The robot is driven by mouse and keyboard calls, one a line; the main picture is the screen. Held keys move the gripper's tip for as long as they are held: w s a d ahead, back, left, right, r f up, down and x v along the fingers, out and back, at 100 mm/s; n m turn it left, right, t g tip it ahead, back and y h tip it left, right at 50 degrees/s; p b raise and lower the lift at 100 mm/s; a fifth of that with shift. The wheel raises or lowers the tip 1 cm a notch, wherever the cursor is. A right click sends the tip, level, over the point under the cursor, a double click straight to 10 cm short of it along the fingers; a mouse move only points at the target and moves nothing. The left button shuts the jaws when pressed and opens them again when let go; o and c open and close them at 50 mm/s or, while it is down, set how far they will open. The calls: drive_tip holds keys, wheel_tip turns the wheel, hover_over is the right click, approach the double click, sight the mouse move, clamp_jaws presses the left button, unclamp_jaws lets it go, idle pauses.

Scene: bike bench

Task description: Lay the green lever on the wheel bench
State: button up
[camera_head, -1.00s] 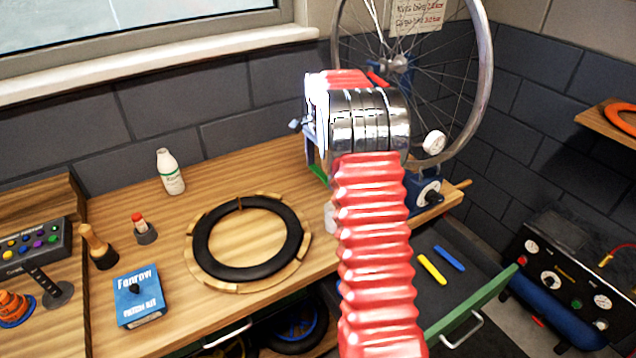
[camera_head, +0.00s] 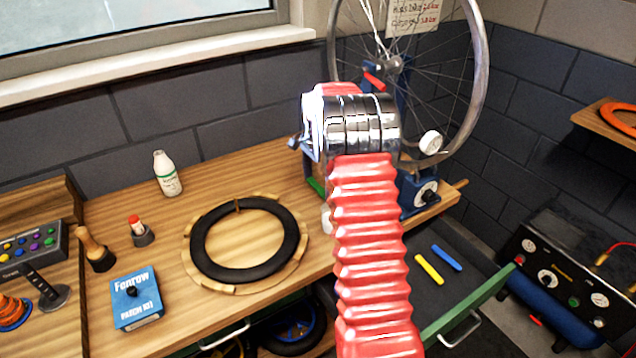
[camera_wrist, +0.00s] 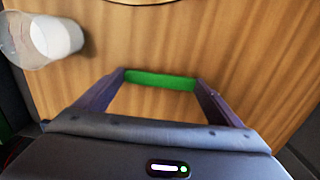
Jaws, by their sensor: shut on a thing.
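The green lever (camera_wrist: 160,80) lies crosswise between the two fingertips of my gripper (camera_wrist: 160,82) in the wrist view, and the gripper is shut on it. Below it in that view is the wooden top of the wheel bench (camera_wrist: 230,45). I cannot tell whether the lever touches the wood. In the head view, my red arm hides most of the gripper; the bench top (camera_head: 270,175) runs behind and left of it.
A black tyre (camera_head: 245,238) lies on a round wooden stand. A white bottle (camera_head: 167,173) and a blue patch kit box (camera_head: 137,298) stand to the left. An open drawer holds yellow (camera_head: 429,269) and blue (camera_head: 446,257) levers. A white cup-like thing (camera_wrist: 55,38) stands near the gripper.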

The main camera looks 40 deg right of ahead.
sight(318, 187)
drive_tip(key=o, duration=0.8)
wheel_tip(318, 187, up, 12)
drive_tip(key=shift+r, duration=0.1)
idle(0.7)
